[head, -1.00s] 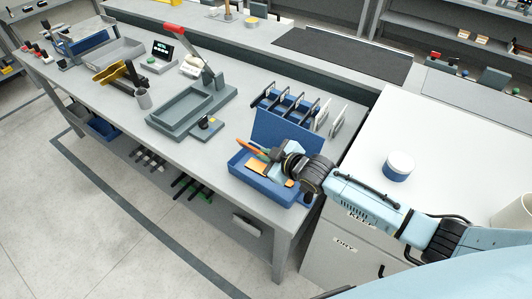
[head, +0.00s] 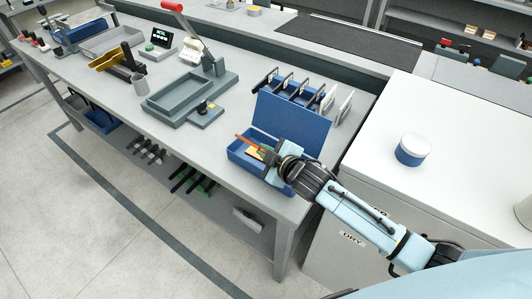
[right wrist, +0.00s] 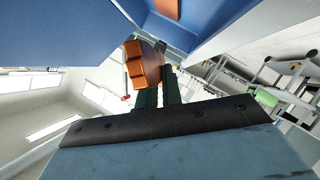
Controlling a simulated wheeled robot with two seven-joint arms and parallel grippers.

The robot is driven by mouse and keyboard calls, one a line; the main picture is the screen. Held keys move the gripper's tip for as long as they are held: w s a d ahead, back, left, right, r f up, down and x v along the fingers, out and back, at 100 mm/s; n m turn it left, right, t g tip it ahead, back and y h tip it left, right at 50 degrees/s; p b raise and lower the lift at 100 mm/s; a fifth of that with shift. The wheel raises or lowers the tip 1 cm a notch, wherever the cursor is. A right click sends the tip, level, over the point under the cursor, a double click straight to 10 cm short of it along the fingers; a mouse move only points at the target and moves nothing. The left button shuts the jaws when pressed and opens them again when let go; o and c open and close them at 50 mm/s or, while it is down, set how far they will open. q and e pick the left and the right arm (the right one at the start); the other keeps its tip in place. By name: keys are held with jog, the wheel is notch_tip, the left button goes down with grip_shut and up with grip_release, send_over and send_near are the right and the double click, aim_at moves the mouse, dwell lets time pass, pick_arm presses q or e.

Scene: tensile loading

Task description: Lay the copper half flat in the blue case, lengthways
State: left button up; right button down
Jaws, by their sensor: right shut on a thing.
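The blue case (head: 237,155) stands open near the right front corner of the bench, with its lid (head: 290,122) raised at the back. My right gripper (head: 268,152) is over the case, shut on the copper half (head: 243,140), whose orange end sticks out to the left, tilted. In the right wrist view the copper half (right wrist: 138,64) sticks out beside the dark fingers (right wrist: 160,88), near the blue case wall (right wrist: 70,30). Another flat orange piece (right wrist: 168,8) shows inside the case. The gripper partly hides the case's inside. My left gripper is out of view.
A rack of blue and pale plates (head: 300,90) stands behind the lid. A grey lever press with a tray (head: 180,98) stands to the left. A white cabinet with a blue-and-white jar (head: 413,149) stands to the right. The bench's front edge is close to the case.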

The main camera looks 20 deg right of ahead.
jog(key=shift+s+a+f+n+t+b, duration=0.15)
jog(key=shift+f+n+t+b, duration=0.25)
jog(key=shift+f+b, duration=2)
jog(key=shift+f, duration=0.1)
jog(key=shift+f, duration=0.15)
jog(key=c, duration=1.5)
grip_release()
jog(key=shift+s+f, duration=0.25)
jog(key=shift+f, duration=0.1)
jog(key=r+p+v, duration=0.1)
jog(key=v, duration=1.2)
notch_tip(320, 180, up, 11)
jog(key=p, duration=1.1)
jog(key=shift+f+p, duration=0.15)
jog(key=shift+p, duration=0.15)
